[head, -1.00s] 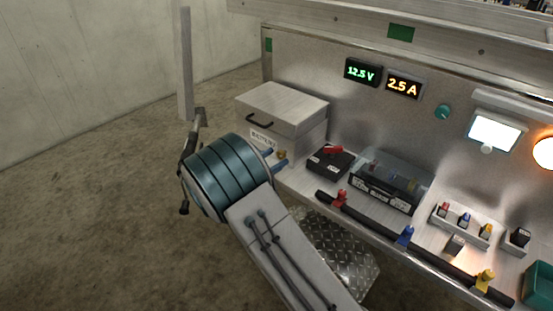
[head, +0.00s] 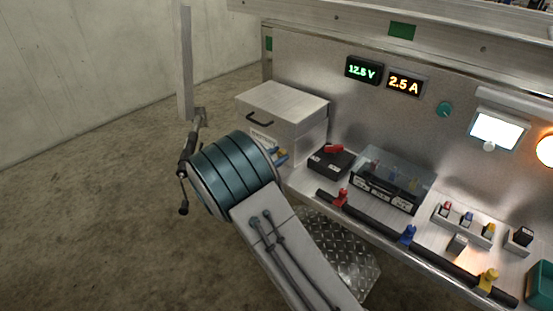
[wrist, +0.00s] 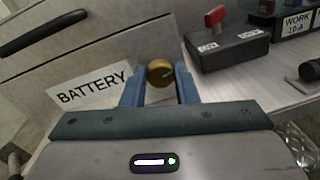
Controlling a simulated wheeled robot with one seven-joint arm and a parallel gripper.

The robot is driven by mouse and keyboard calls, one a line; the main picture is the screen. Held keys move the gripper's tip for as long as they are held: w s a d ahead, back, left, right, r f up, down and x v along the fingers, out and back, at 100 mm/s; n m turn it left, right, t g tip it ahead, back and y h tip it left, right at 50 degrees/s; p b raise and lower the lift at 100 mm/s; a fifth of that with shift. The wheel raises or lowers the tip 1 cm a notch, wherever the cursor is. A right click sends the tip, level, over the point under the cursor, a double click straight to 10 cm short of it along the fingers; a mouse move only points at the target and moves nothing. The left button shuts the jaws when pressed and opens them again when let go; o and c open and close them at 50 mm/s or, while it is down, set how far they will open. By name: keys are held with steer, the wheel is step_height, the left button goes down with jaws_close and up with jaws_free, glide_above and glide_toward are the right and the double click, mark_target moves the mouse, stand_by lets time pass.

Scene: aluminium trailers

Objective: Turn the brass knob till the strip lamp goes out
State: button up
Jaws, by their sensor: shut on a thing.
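The brass knob (wrist: 160,72) is on the front of the grey box beside its BATTERY label. My gripper (wrist: 160,82) is shut on it, with one blue finger on each side. In the head view my gripper (head: 280,156) reaches the box front, and my teal wrist hides part of the label; the knob cannot be made out there. A rectangular white lamp (head: 495,131) on the back panel is lit; I cannot tell for certain that it is the strip lamp. The displays read 12.5 V (head: 363,70) and 2.5 A (head: 404,83).
A black switch block with a red lever (head: 331,158) and a clear-covered fuse box (head: 388,185) stand right of the battery box (head: 284,115). A black rail (head: 375,226) with coloured clips runs along the bench front. A round orange lamp (head: 545,151) glows at right.

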steer(key=shift+m, duration=0.6)
steer(key=o, duration=1)
steer(key=p+v, duration=0.1)
steer(key=v, duration=1.3)
steer(key=shift+d, duration=0.1)
